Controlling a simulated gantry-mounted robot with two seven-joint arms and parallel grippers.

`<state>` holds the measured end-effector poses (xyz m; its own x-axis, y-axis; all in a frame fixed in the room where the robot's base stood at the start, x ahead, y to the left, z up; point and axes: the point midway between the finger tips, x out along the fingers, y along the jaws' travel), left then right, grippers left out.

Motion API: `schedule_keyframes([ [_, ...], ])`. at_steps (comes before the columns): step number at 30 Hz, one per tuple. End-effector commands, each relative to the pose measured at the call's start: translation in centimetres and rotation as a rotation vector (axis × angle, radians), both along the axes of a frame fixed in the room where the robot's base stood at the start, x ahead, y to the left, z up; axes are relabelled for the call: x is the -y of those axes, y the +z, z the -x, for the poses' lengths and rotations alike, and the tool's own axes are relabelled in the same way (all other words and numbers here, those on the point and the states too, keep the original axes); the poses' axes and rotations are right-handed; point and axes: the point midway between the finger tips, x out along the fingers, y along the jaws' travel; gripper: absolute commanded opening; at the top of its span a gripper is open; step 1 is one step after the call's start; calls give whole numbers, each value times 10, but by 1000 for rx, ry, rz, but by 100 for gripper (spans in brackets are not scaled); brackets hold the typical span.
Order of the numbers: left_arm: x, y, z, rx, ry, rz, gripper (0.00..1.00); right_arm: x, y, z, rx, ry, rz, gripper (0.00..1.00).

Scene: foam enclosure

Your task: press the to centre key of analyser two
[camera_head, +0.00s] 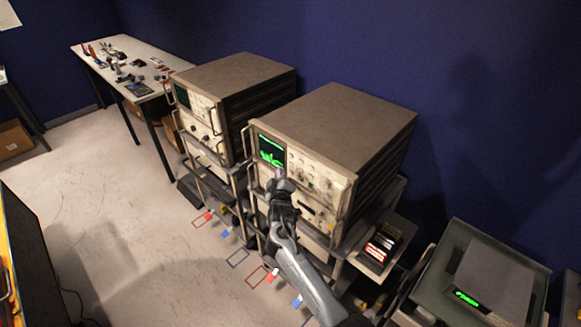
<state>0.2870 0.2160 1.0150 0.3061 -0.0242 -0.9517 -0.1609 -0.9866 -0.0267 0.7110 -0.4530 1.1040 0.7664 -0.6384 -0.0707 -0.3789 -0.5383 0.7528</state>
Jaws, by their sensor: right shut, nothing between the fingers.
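Two box-shaped analysers with brown tops stand on carts side by side. The nearer analyser (335,130) has a screen (271,151) lit with a green trace and a cream panel of knobs and keys to its right. The farther analyser (236,82) has a dark screen. I cannot read which is number two, and the to centre key is too small to tell apart. My right gripper (280,174) is shut and empty, its tips at the nearer analyser's front, by the screen's lower right edge. I cannot tell whether it touches. It hides part of the panel. My left gripper is out of view.
Handles (251,172) stick out at the nearer analyser's front. A side shelf (392,228) holds small red and white items. A grey device (494,278) with a green display sits at lower right. A cluttered workbench (132,50) stands far left.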

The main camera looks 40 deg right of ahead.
Motion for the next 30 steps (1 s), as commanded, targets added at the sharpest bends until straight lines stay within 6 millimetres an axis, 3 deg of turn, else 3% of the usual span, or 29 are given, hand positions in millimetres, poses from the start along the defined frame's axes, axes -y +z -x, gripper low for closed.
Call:
schedule_keyframes([
  [9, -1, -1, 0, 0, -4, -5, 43, 16, 1, -1, 0, -1, -1, 0],
  [30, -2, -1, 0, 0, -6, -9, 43, 17, 1, -1, 0, 0, 0, 0],
])
